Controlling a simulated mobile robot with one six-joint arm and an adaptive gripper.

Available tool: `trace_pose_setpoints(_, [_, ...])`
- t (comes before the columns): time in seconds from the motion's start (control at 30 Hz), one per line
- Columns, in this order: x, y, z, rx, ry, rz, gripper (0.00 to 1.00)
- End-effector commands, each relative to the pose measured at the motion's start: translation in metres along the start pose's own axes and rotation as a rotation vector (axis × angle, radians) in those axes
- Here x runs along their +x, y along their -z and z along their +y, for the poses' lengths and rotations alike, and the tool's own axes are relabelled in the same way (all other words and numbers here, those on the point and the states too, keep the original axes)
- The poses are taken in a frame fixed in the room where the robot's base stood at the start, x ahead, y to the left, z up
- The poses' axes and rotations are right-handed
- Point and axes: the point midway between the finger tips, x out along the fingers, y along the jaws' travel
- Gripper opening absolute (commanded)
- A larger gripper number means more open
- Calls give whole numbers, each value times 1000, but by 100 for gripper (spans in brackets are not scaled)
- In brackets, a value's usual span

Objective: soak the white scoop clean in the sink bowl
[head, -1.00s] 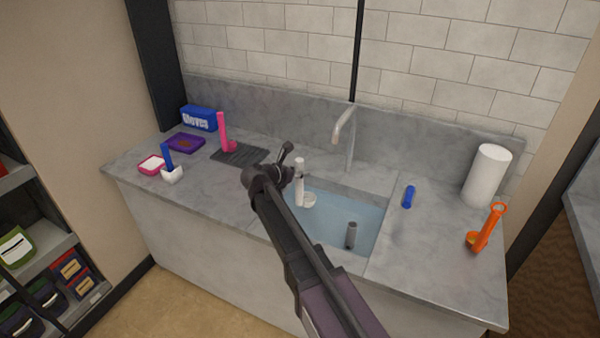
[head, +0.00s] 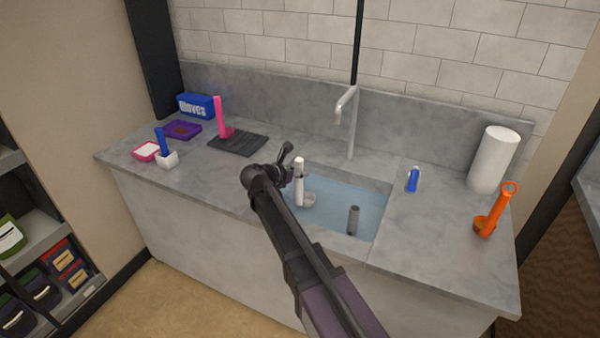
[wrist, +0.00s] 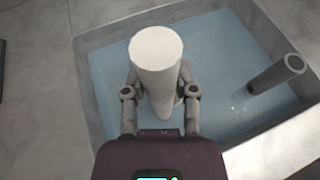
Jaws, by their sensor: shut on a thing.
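The white scoop (head: 299,181) is upright in the left part of the sink bowl (head: 374,192), its lower end at or in the bluish water. In the wrist view the top of its handle (wrist: 156,50) faces the camera and hides the scoop's cup. My gripper (wrist: 160,95) is shut on the white scoop's handle, one finger on each side. In the head view my gripper (head: 290,176) is partly hidden behind my arm. Whether the cup is fully under water is hard to tell.
A grey tube (head: 353,219) stands upright in the sink bowl, right of the scoop. The faucet (head: 350,120) rises behind. On the counter are a blue object (head: 413,180), an orange scoop (head: 494,212), a paper roll (head: 494,159), a pink scoop (head: 220,118) and a blue-handled scoop (head: 165,150).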

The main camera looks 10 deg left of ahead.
Motion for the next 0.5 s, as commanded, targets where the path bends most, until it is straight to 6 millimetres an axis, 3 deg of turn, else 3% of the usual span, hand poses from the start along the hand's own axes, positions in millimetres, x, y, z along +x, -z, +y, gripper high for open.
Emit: trace_pose_setpoints(0.5, [15,37,0,0,0,0,0])
